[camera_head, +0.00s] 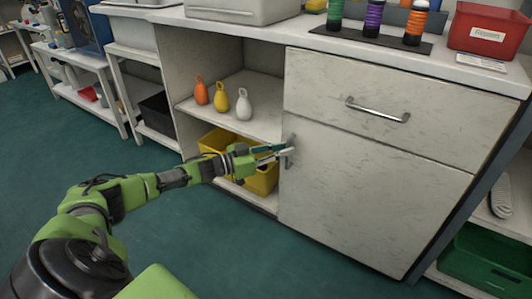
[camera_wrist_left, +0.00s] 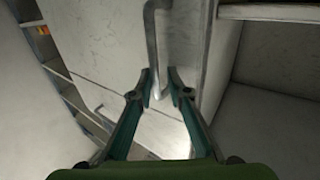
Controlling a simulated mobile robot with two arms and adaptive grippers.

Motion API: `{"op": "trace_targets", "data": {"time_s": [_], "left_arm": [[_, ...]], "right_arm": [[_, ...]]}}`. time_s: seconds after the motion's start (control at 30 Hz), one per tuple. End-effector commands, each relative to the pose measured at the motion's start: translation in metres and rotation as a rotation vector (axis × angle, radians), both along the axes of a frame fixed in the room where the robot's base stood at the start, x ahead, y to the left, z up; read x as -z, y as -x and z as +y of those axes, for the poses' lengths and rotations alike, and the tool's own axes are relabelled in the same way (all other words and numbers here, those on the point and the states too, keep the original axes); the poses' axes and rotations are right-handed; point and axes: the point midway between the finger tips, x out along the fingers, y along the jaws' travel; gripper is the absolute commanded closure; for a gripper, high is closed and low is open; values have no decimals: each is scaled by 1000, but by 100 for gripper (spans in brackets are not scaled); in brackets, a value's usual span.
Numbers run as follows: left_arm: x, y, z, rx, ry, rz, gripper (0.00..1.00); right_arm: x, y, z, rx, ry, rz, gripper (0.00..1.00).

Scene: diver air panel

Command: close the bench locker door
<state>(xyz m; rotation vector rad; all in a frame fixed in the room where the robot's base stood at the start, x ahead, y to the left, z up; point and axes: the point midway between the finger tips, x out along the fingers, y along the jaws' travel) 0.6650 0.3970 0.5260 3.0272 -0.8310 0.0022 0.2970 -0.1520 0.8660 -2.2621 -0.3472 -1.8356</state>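The bench locker door (camera_head: 370,205) is a pale, marbled panel below a drawer in the head view. It looks nearly flush with the cabinet front; I cannot tell if a small gap remains. Its upright metal handle (camera_head: 289,152) is at the door's left edge. My left gripper (camera_head: 280,153) reaches it from the left. In the left wrist view the parted fingers (camera_wrist_left: 159,85) are on either side of the handle's (camera_wrist_left: 152,40) near end. I see no clear grip, and contact is uncertain. My right gripper is not in view.
The open compartment left of the door has a shelf with orange, yellow and white bottles (camera_head: 221,98) and a yellow crate (camera_head: 213,140) below. The drawer (camera_head: 400,105) above has its own handle. A green bin (camera_head: 485,262) stands at right. The floor in front is clear.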

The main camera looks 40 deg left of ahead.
Motion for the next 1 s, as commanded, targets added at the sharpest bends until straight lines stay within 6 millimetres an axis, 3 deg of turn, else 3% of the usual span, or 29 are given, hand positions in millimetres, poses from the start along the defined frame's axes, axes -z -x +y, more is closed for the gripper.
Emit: {"op": "trace_targets", "data": {"time_s": [0.2, 0.4, 0.6, 1.0], "left_arm": [[2, 41, 28, -6, -6, 5, 86], [1, 67, 43, -4, -4, 3, 86], [-1, 78, 49, -2, -2, -1, 86], [-1, 79, 49, -2, -1, -2, 86]], "right_arm": [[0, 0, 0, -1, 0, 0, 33], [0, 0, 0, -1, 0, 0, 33], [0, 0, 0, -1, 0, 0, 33], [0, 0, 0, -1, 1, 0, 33]]}}
